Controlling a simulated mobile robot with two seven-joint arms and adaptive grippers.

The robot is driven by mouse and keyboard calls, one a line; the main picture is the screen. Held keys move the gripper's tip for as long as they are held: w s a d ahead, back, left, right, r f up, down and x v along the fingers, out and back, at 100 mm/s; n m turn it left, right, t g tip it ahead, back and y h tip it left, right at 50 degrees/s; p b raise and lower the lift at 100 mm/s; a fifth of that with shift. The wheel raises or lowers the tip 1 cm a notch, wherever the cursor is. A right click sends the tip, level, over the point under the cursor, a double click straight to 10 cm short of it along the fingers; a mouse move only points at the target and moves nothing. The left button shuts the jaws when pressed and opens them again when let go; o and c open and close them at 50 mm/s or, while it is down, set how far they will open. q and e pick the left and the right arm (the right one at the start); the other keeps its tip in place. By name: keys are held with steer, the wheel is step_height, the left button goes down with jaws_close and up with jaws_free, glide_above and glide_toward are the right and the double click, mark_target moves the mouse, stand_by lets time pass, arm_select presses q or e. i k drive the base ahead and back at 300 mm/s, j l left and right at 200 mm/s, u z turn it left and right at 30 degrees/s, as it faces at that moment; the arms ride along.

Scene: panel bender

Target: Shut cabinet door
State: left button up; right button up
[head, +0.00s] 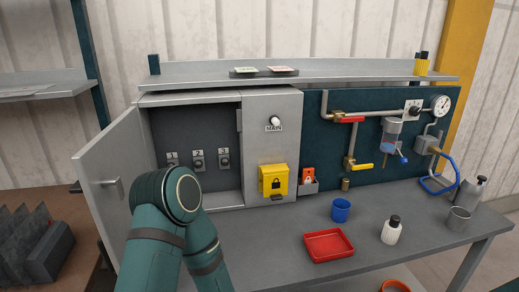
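The grey cabinet (190,94) stands on the bench at the left. Its door (112,180) is hinged on the left side and stands open, swung out toward me. A small handle (114,187) sticks out from the door. Inside the open compartment are switches marked 1, 2 and 3 (198,160). A teal arm link of mine rises in front of the cabinet and hides part of the door's lower right side and the compartment's lower left. Neither gripper shows in the head view.
A yellow lock box (273,181) is on the cabinet's right panel. The bench (285,240) holds a red tray (328,245), a blue cup (341,210) and a white bottle (391,231). Pipes and a gauge (441,105) are at the right. A dark rack (35,245) stands at the lower left.

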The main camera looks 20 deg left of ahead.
mark_target(118, 150)
steer(key=k+j+u, duration=0.1)
steer(key=j, duration=0.25)
steer(key=k+j+u, duration=0.1)
steer(key=k+j, duration=0.15)
steer(key=j+u, duration=0.25)
steer(key=j, duration=0.75)
steer(key=i+j+u, duration=0.1)
steer(key=j, duration=0.15)
steer(key=k+j+z, duration=0.1)
steer(key=k, duration=0.4)
steer(key=i, duration=0.35)
